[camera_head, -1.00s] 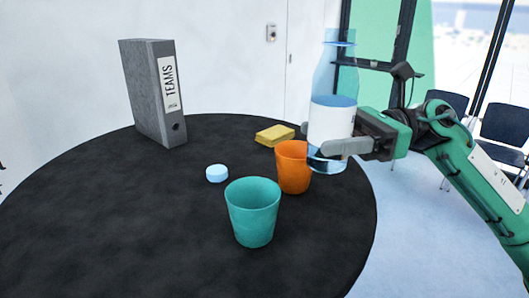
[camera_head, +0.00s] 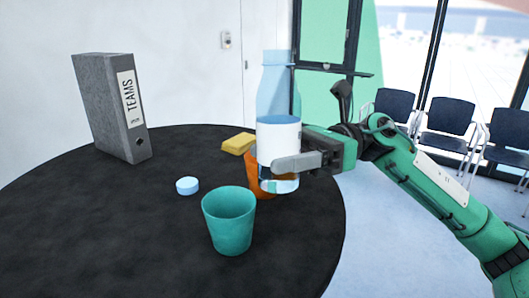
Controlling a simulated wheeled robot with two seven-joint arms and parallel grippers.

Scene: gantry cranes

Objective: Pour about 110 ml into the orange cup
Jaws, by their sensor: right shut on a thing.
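My right gripper (camera_head: 308,160) is shut on a clear bluish bottle (camera_head: 279,92) with a white label, holding it upright above the table. The bottle's mouth is uncapped. The orange cup (camera_head: 255,182) stands on the black round table (camera_head: 110,235), behind the bottle and largely hidden by it in this view. I cannot tell the gap between bottle and cup. The inside of the orange cup is hidden. My left gripper is not in view.
A teal cup (camera_head: 229,222) stands nearer, left of the orange cup. A light blue cap (camera_head: 187,186) lies left of it. A yellow sponge (camera_head: 238,143) lies behind. A grey binder (camera_head: 111,108) stands at the back left. The front left of the table is clear.

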